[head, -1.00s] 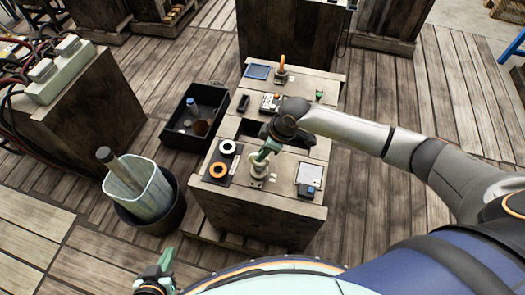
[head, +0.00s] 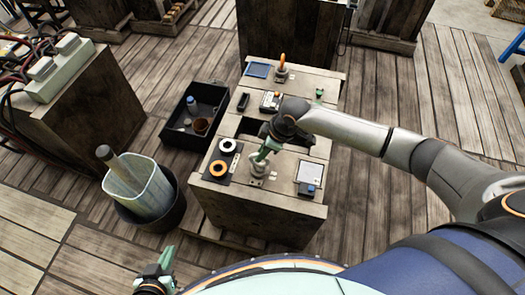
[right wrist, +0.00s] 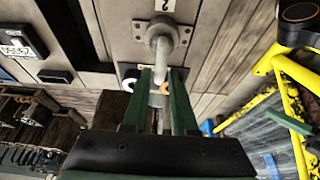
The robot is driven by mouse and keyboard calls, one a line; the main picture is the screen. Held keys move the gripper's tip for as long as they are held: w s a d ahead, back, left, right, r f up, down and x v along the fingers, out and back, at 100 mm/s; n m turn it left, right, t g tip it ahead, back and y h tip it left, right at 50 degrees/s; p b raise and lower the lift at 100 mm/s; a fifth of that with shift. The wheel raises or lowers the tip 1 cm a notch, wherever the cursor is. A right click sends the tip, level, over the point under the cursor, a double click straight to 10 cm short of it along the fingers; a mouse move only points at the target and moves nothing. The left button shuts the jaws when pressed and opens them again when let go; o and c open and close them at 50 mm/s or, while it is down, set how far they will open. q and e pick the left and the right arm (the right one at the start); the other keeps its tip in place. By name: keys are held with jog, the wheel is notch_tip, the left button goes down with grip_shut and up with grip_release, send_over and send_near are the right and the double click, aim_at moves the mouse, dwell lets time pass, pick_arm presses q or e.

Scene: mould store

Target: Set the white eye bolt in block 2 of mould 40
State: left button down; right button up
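On the near end of the wooden stand lies a dark mat (head: 234,178) with a white ring (head: 227,146), likely the white eye bolt, and an orange ring (head: 219,169). Beside it is a grey bent fitting (head: 258,169) on a bolted plate; the right wrist view shows this fitting (right wrist: 162,40) with a label "2" (right wrist: 165,5). My right gripper (head: 265,152) points down at the fitting. Its green fingertips (right wrist: 160,72) stand apart on either side of the fitting's end; whether they press on it is unclear. My left gripper (head: 157,278) is low at the left, away from the stand.
A white pad with a blue item (head: 310,175) lies right of the fitting. A dark recess (head: 252,128) is behind. A black bin (head: 178,132) and a pale bucket (head: 150,195) with a rod stand on the floor left. A yellow frame (right wrist: 290,120) shows in the wrist view.

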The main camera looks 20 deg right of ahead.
jog(key=o, duration=0.4)
jog(key=shift+s+f, duration=0.1)
jog(key=shift+f, duration=0.05)
jog(key=shift+d, duration=0.1)
jog(key=p+v, duration=0.1)
jog(key=v, duration=1.1)
jog(key=shift+r, duration=0.35)
jog(key=s+a+f+m+t+y, duration=0.3)
jog(key=s+a+f+m+t, duration=0.1)
jog(key=a+f, duration=0.45)
jog(key=s+d+f+m+t+h, duration=0.1)
jog(key=s+d+f, duration=0.1)
jog(key=s, duration=0.2)
jog(key=s+d+f+m+t+h, duration=0.1)
jog(key=s+d+f+m, duration=0.1)
jog(key=s+d, duration=0.1)
jog(key=s+d+f+m+t+h, duration=0.1)
jog(key=s+d+f+m+h, duration=0.1)
jog(key=s+f, duration=0.1)
jog(key=shift+s+d, duration=0.15)
jog(key=shift+s, duration=0.65)
